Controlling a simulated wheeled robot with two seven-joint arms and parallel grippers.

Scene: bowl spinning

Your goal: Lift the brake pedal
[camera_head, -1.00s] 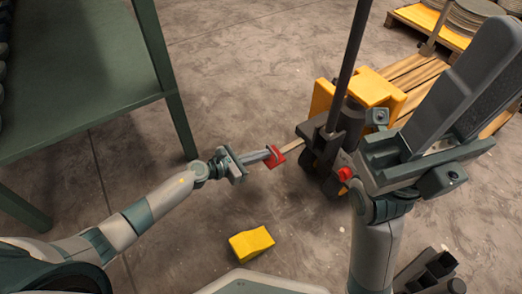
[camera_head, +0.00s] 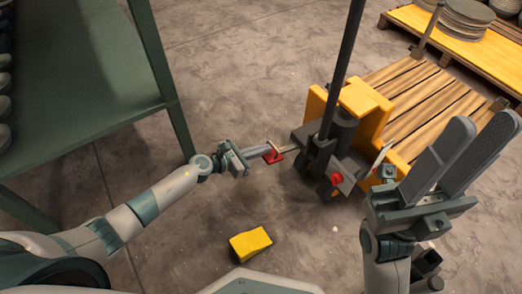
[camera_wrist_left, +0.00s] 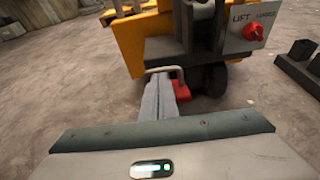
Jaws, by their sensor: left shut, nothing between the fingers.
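The brake pedal (camera_head: 273,155) is a small red piece at the end of a bar on the pallet jack's left side, with a pale wire loop by it. My left gripper (camera_head: 266,152) is shut and empty, its fingertips at the pedal, touching or nearly so. In the left wrist view the closed fingers (camera_wrist_left: 160,98) cover part of the pedal (camera_wrist_left: 181,90), and the pale loop (camera_wrist_left: 164,70) crosses just beyond the tips. My right gripper (camera_head: 481,128) is raised at the right, fingers apart with nothing between them.
The pallet jack (camera_head: 356,100) has a dark upright handle, and a red knob (camera_wrist_left: 253,32) on a panel marked LIFT. A wooden pallet (camera_head: 440,100) lies behind it. A yellow block (camera_head: 250,243) is on the floor. A green shelf (camera_head: 90,60) stands at the left.

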